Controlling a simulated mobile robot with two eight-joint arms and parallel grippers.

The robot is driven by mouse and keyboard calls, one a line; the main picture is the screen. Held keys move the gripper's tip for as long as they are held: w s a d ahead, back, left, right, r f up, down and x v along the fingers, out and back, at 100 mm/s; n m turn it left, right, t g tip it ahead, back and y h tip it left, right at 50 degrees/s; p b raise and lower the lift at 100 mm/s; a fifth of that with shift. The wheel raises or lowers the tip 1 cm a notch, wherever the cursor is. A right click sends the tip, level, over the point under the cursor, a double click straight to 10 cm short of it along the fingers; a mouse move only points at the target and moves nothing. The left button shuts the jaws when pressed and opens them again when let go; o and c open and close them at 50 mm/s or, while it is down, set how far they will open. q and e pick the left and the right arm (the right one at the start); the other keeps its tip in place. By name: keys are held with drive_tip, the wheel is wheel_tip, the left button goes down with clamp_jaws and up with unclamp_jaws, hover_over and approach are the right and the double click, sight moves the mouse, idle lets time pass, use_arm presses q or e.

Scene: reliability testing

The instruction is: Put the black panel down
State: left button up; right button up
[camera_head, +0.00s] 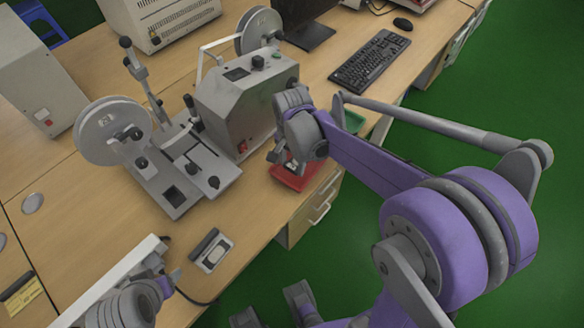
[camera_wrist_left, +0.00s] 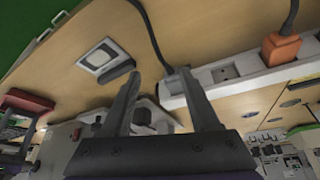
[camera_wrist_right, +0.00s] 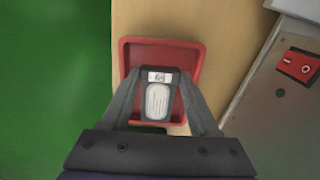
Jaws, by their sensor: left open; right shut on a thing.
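The black panel (camera_wrist_right: 158,98), a small dark piece with a white label and a pale oval face, is between the fingers of my right gripper (camera_wrist_right: 159,80) in the right wrist view. My right gripper is shut on it, over the red tray (camera_wrist_right: 195,52). I cannot tell whether the panel touches the tray. In the head view my right gripper (camera_head: 288,160) is above the red tray (camera_head: 296,179) and mostly hides the panel. My left gripper (camera_wrist_left: 158,85) is open and empty, near a white power strip (camera_wrist_left: 238,73).
A grey machine with reels (camera_head: 245,105) stands just left of the right gripper. A small grey-and-white device (camera_head: 211,252) lies near the table's front edge. A green tray (camera_head: 353,121) is behind the right arm. A keyboard (camera_head: 370,60) lies further back. Bare wood shows at left.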

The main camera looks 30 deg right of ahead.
sight(292, 166)
use_arm(q)
drive_tip(key=shift+f, duration=0.25)
use_arm(e)
drive_tip(key=shift+f, duration=1.6)
use_arm(q)
drive_tip(key=shift+f+b, duration=0.1)
drive_tip(key=shift+b, duration=0.2)
use_arm(e)
drive_tip(key=shift+f, duration=0.15)
drive_tip(key=o, duration=1.3)
drive_tip(key=shift+o, duration=0.2)
wheel_tip(292, 166, up, 12)
drive_tip(key=shift+r+p, duration=0.1)
drive_tip(key=shift+p, duration=0.85)
use_arm(q)
wheel_tip(292, 166, up, 2)
drive_tip(key=shift+w, duration=0.15)
use_arm(e)
drive_tip(key=s+a+f+n+t, duration=0.1)
drive_tip(key=s+f+n+t, duration=0.1)
drive_tip(key=s+n, duration=0.4)
drive_tip(key=s+a+f+n+t, duration=0.2)
drive_tip(key=s+n, duration=0.4)
drive_tip(key=s, duration=0.3)
drive_tip(key=shift+a+f+n+t, duration=0.2)
drive_tip(key=shift+f+n+t, duration=0.1)
drive_tip(key=shift+f+t, duration=0.2)
